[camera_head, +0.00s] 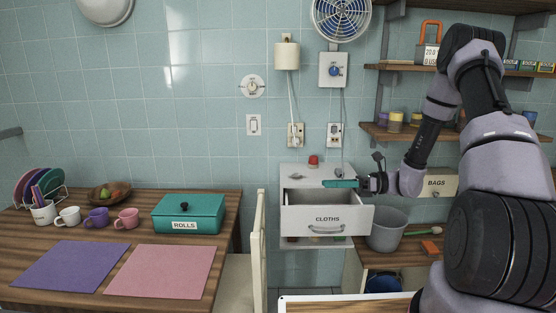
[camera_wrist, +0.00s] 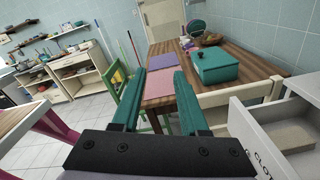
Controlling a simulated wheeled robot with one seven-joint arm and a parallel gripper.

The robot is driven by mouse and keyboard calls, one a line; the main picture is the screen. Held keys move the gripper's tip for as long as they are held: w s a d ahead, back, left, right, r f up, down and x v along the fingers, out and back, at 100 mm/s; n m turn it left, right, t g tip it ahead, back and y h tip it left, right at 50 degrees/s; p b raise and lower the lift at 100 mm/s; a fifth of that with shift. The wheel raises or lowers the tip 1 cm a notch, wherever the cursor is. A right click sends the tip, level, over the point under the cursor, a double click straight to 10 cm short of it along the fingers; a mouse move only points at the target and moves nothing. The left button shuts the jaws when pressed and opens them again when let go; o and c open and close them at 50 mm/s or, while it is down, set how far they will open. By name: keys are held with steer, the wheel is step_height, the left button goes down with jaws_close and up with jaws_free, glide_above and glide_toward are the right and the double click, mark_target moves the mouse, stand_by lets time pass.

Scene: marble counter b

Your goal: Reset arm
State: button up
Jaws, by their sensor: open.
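My gripper (camera_head: 341,183) is in front of the white cabinet, just above the open drawer labelled CLOTHS (camera_head: 327,219). In the wrist view my gripper's two teal fingers (camera_wrist: 158,100) are spread apart with nothing between them. The wrist view looks along the room to the left, toward the table. My arm reaches in from the right side of the head view.
A wooden table (camera_head: 225,205) at left holds a teal box labelled ROLLS (camera_head: 188,213), a purple mat (camera_head: 70,266), a pink mat (camera_head: 160,271) and several mugs. A chair (camera_head: 258,240) stands between table and drawer. A grey bucket (camera_head: 386,231) is right of the drawer.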

steer(key=s+d+r+n+t+h, duration=0.3)
steer(key=s+r+n+h, duration=0.5)
steer(key=r, duration=0.5)
steer(key=s+d+r+n+t+h, duration=0.3)
steer(key=s+d+r+n+h, duration=0.2)
steer(key=s+r+n, duration=0.5)
step_height(320, 180, up, 4)
steer(key=s+h, duration=0.2)
steer(key=shift+s+d+t+h, duration=0.2)
steer(key=shift+s+t+h, duration=0.2)
steer(key=shift+r, duration=0.1)
